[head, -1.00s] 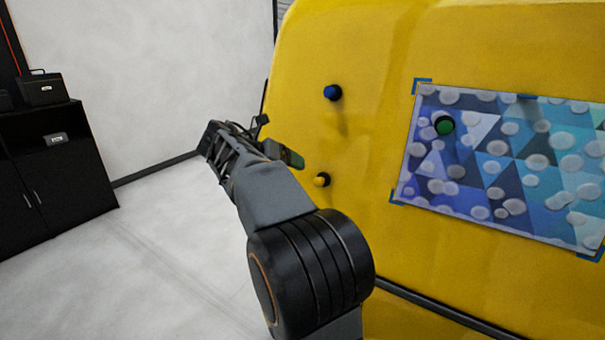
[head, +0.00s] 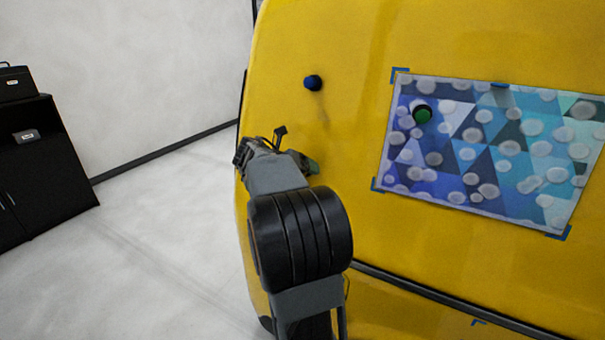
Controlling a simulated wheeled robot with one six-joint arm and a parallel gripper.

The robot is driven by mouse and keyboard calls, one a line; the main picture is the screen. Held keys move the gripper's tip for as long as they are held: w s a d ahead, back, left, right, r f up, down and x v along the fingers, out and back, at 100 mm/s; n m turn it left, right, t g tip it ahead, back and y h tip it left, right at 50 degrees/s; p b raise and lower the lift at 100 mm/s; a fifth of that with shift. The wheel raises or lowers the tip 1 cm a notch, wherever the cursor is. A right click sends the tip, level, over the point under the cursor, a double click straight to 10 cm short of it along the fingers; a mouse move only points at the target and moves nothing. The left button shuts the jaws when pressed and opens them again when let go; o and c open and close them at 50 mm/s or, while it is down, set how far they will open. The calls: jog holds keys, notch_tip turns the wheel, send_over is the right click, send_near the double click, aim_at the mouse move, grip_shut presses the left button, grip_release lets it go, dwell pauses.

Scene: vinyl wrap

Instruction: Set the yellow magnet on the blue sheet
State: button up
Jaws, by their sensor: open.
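The blue sheet (head: 478,155) has a triangle pattern with pale round spots and lies flat on the yellow panel (head: 350,40) at the right, with blue corner marks around it. A green magnet (head: 423,114) sits on its upper left part. The yellow magnet does not show now; my arm and gripper cover the place where it was on the panel. My gripper (head: 278,150) is open, left of the sheet and close to the panel. Its fingertips are partly hidden by my own wrist, and I cannot tell whether they touch the yellow magnet.
A blue magnet (head: 313,82) is on the panel above my gripper. A black cabinet (head: 50,160) with a case (head: 16,82) on top stands at the far left. The floor (head: 150,230) between cabinet and panel is clear.

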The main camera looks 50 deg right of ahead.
jog(key=shift+c, duration=0.5)
jog(key=c, duration=1)
jog(key=shift+a, duration=0.3)
jog(key=shift+s+a+r+p, duration=0.15)
jog(key=shift+a+p, duration=0.2)
jog(key=shift+p, duration=0.05)
jog(key=shift+s+a+r+p, duration=0.2)
jog(key=shift+s+a+p, duration=0.1)
jog(key=shift+a, duration=0.8)
jog(key=shift+s+a+r+p, duration=0.15)
jog(key=shift+s+a+p, duration=0.15)
jog(key=shift+a, duration=0.75)
jog(key=shift+s+a+r+p, duration=0.2)
jog(key=shift+a+p, duration=0.15)
jog(key=shift+a, duration=0.75)
